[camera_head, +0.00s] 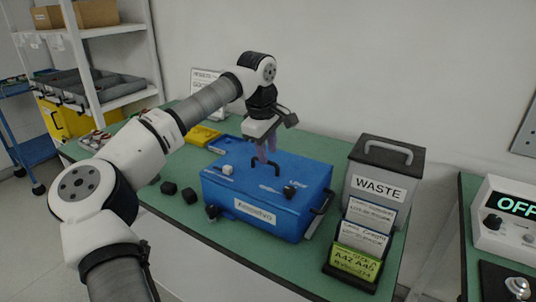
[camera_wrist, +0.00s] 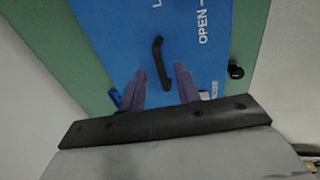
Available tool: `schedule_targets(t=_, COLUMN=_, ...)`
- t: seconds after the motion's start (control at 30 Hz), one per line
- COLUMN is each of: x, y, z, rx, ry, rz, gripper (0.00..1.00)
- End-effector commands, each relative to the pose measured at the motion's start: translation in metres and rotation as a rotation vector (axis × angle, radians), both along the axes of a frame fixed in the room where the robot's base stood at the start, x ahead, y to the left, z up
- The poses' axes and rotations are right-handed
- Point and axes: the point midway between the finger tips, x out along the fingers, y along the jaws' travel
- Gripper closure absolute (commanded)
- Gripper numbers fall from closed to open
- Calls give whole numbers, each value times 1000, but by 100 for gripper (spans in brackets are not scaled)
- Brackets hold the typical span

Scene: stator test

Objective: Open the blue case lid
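The blue case (camera_head: 265,212) stands on the green bench with its lid down. A black bar handle sits on the lid and shows between my fingertips in the wrist view (camera_wrist: 157,55). My gripper (camera_head: 266,158) points down over the back part of the lid. Its two purple fingers are apart, one on each side of the handle, with visible gaps in the wrist view (camera_wrist: 160,72). I cannot tell how high the fingertips are above the lid. The word "OPEN" is printed on the lid to the right of the handle in the wrist view.
A grey waste bin (camera_head: 380,185) and a card rack (camera_head: 357,245) stand right of the case. A yellow item (camera_head: 202,136) is behind. A box reading "OFF" (camera_head: 509,215) is at the far right.

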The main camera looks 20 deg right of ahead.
Motion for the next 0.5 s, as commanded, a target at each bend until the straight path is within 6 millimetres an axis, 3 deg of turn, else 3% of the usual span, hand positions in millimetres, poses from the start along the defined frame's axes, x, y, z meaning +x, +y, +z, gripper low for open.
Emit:
schedule_targets(t=0.2, x=2, y=-3, z=-19, rx=0, ry=0, rz=0, gripper=67)
schedule_targets(t=0.5, x=2, y=-4, z=-21, rx=-1, ry=-1, rz=0, gripper=67)
